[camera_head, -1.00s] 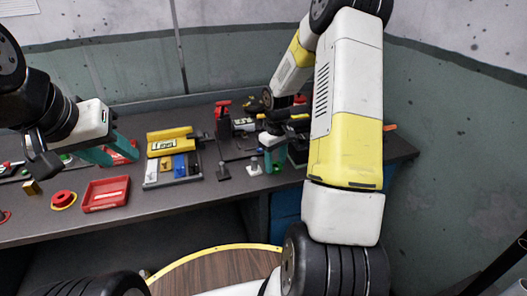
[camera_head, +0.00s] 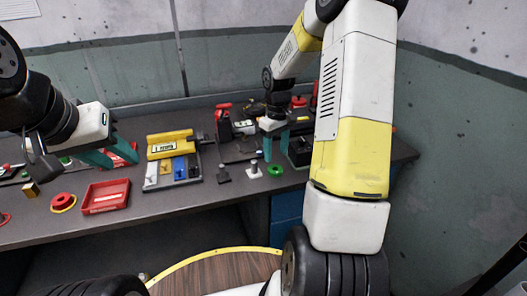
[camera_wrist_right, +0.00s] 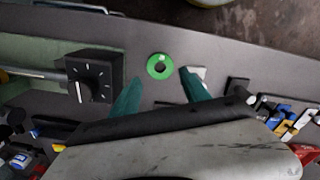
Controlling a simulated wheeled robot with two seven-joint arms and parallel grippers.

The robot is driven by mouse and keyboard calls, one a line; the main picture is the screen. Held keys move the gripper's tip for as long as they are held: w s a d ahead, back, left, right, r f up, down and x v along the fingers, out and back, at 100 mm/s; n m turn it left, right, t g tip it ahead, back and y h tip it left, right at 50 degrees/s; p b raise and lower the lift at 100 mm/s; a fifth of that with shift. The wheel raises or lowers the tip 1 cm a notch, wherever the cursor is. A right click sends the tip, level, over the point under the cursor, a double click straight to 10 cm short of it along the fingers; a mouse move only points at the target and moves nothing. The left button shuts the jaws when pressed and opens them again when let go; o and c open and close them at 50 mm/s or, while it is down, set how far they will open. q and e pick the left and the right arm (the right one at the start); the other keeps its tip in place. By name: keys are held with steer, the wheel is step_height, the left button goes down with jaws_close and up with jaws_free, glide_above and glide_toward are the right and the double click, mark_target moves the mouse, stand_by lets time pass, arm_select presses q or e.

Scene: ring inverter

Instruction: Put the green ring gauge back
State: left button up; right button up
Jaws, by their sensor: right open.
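The green ring gauge (camera_head: 275,170) lies flat on the grey bench, just right of a small white post (camera_head: 254,170) and apart from it. In the right wrist view the green ring (camera_wrist_right: 160,66) lies beyond the fingertips, with bare bench in its hole. My right gripper (camera_head: 276,152) is open and empty, its teal fingers above and behind the ring. In its wrist view the right gripper (camera_wrist_right: 158,88) has its fingers spread either side of the ring's line. My left gripper (camera_head: 113,156) is over the bench's left part, fingers apart, seemingly empty.
A dark post (camera_head: 223,174) stands left of the white one. A black box with a knob (camera_wrist_right: 94,78) stands beside my right gripper.

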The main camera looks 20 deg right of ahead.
steer(key=s+a+r+m+t, duration=0.1)
steer(key=s+a+r+t, duration=0.15)
steer(key=s+r, duration=0.5)
steer(key=s+a+r+m+t, duration=0.1)
steer(key=s+a+r, duration=0.25)
steer(key=r, duration=0.75)
steer(key=s+a+r+m+t+y, duration=0.1)
steer(key=s, duration=0.5)
steer(key=s+a+r+m+t+y, duration=0.1)
steer(key=s+a+r, duration=0.1)
steer(key=s, duration=0.4)
steer(key=shift+s+a+t, duration=0.15)
steer(key=shift+a+t, duration=0.1)
steer(key=shift+t, duration=0.1)
